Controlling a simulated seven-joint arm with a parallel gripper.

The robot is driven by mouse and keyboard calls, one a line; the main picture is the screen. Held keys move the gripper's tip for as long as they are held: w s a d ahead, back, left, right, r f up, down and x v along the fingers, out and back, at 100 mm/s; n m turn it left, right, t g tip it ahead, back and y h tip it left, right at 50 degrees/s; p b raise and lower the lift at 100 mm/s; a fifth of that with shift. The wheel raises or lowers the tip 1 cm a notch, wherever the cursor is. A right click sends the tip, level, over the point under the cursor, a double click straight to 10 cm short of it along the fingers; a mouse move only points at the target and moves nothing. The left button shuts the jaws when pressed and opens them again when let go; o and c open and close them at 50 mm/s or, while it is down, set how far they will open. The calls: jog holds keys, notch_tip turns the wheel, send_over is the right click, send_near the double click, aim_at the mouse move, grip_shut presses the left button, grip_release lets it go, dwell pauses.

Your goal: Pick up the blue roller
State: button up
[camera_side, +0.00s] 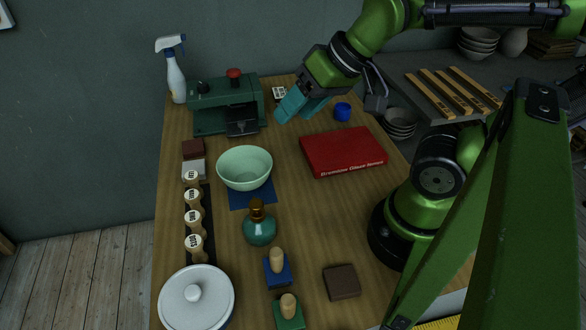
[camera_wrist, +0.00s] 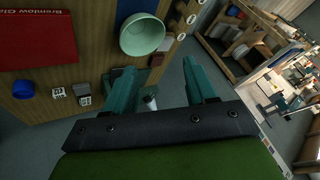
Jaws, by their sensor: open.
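A short blue cylinder (camera_side: 343,111), which looks like the blue roller, stands on the wooden table behind the red book. It also shows in the wrist view (camera_wrist: 23,89) at the far left, outside the fingers. My gripper (camera_side: 292,107) is open and empty, with teal fingers, in the air above the back of the table. In the side view it is left of the blue cylinder and apart from it. In the wrist view my gripper (camera_wrist: 157,76) tilts toward the room, with nothing held between the fingers.
The red book (camera_side: 343,153) lies in front of the cylinder. Small white cubes (camera_side: 279,93) sit behind my gripper. A green machine (camera_side: 225,105) and a mint bowl (camera_side: 245,167) are to the left. A blue block with a wooden knob (camera_side: 278,271) stands near the front.

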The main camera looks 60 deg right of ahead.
jog(key=a+f+n+g, duration=0.3)
jog(key=a+g, duration=0.1)
jog(key=a, duration=0.6)
jog(key=g+h, duration=0.2)
jog(key=g, duration=0.2)
send_near(274, 251)
jog(key=f, duration=0.4)
jog(key=s+f, duration=0.1)
jog(key=f, duration=0.7)
jog(key=shift+s+a+f, duration=0.15)
jog(key=shift+s, duration=0.1)
grip_shut()
